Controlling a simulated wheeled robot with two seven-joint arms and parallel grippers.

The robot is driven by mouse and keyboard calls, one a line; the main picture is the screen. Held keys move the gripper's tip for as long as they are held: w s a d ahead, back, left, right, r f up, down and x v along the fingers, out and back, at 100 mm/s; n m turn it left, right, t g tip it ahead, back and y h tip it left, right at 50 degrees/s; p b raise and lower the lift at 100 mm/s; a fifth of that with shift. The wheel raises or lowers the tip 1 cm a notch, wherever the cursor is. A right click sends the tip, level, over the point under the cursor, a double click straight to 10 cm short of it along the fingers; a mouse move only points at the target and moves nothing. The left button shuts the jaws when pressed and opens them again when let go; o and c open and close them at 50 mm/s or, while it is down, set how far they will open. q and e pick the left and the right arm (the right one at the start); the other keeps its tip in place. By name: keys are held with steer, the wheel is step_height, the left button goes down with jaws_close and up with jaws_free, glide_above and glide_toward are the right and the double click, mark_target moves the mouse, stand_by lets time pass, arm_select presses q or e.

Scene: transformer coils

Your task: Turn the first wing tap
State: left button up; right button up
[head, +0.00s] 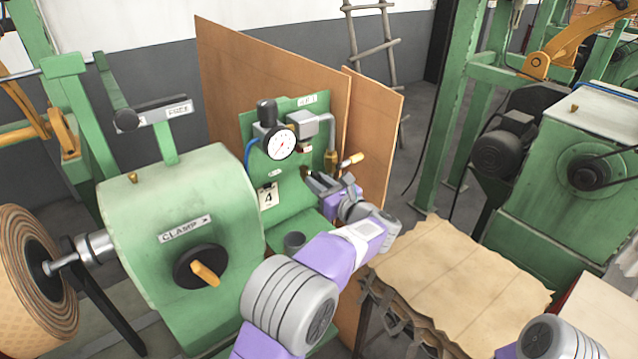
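A green panel (254,205) stands behind the clamp machine and carries a round white gauge (281,143). To the right of the gauge, a grey pipe runs down to a brass fitting (331,161) with a small orange-tipped handle (351,160) sticking out to the right. I cannot tell whether this is the first wing tap. My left gripper (316,181) is at the panel, just below and left of that handle, with its dark fingers pointing up and left. The fingers cover part of the panel, and whether they touch anything is unclear. My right gripper is out of view.
The green clamp housing (165,215) with an orange-handled knob (205,272) stands left of my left arm. Brown boards (230,75) rise behind the panel. Stacked tan sheets (455,280) lie at lower right. A green machine (565,170) stands at right.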

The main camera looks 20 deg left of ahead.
arm_select(q)
jaws_close()
steer(key=shift+m, duration=0.3)
steer(key=shift+w+d+f+m+p, duration=0.1)
steer(key=shift+m+p, duration=0.7)
steer(key=shift+m, duration=2.05)
steer(key=shift+w+f+m+p, duration=0.15)
steer(key=shift+m+p, duration=0.7)
steer(key=shift+m, duration=2.05)
steer(key=shift+s+d+f+m+p, duration=0.1)
steer(key=shift+m+p, duration=0.7)
steer(key=shift+m, duration=2.05)
steer(key=shift+o, duration=1.9)
jaws_free()
